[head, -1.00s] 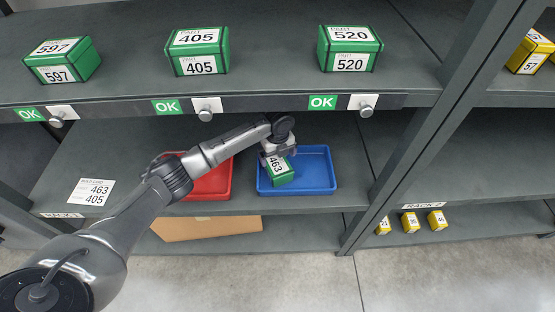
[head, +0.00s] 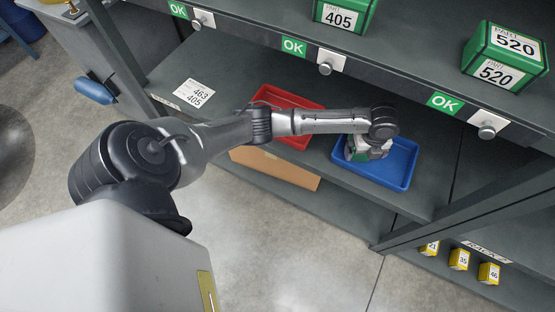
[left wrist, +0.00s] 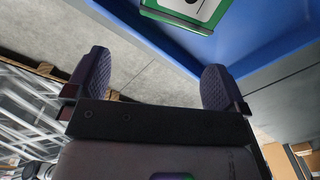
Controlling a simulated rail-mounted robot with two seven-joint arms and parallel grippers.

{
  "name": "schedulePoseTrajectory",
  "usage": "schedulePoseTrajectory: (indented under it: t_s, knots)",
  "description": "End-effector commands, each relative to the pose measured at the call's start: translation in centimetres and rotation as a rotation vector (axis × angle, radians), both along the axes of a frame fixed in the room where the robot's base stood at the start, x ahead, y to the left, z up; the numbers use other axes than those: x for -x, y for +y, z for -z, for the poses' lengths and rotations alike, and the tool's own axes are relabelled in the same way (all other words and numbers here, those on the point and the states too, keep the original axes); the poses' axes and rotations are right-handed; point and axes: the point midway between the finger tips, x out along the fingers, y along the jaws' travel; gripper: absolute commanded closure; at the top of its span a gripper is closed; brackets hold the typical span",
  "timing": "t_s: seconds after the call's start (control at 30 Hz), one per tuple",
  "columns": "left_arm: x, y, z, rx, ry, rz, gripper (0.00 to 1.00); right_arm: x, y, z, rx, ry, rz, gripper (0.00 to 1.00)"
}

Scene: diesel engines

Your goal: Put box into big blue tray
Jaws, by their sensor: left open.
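The big blue tray (head: 404,165) rests on the middle shelf, to the right of a red tray. The green box (head: 350,154) is in the blue tray, mostly hidden behind my left gripper (head: 366,155) and wrist in the head view. In the left wrist view, the green box (left wrist: 187,12) with its white label shows at the top against the blue tray (left wrist: 255,28). My left gripper's fingers (left wrist: 157,68) are spread wide with nothing between them, and the box lies beyond their tips. My right gripper is not in view.
The red tray (head: 288,103) lies behind my left forearm. A label card (head: 194,92) lies on the shelf to the left. Green boxes 405 (head: 341,17) and 520 (head: 503,58) stand on the upper shelf, whose edge overhangs. Small yellow boxes (head: 459,259) sit on the lower right rack.

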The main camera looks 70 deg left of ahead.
Motion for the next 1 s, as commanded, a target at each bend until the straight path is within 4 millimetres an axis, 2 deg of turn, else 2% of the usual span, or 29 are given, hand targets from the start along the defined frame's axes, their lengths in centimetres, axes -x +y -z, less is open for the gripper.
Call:
schedulePoseTrajectory:
  t_s: [0.03,0.2,0.3,0.4,0.6,0.7,0.83,1.0]
  knots:
    - [2.4,-2.6,2.3,0.024,-0.003,-0.051,0.0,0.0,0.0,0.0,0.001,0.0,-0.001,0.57]
    - [9.6,-8.3,6.2,0.104,-0.052,-0.336,0.0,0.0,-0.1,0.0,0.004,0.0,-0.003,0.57]
    - [14.0,-10.5,7.2,0.16,-0.072,-0.543,0.0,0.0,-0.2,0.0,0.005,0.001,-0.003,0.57]
    - [18.4,-11.6,7.4,0.211,-0.092,-0.771,0.0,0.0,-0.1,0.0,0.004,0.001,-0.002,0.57]
    - [25.6,-11.4,6.2,0.274,-0.127,-1.211,0.0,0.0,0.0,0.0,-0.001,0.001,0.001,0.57]
    - [28.2,-10.7,5.3,0.287,-0.146,-1.386,0.0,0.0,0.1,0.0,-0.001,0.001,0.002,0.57]
    - [30.5,-9.9,4.4,0.292,-0.169,-1.546,0.0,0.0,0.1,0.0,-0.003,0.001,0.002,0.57]
    - [31.8,-9.2,3.7,0.293,-0.189,-1.64,0.0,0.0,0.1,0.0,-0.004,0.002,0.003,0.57]
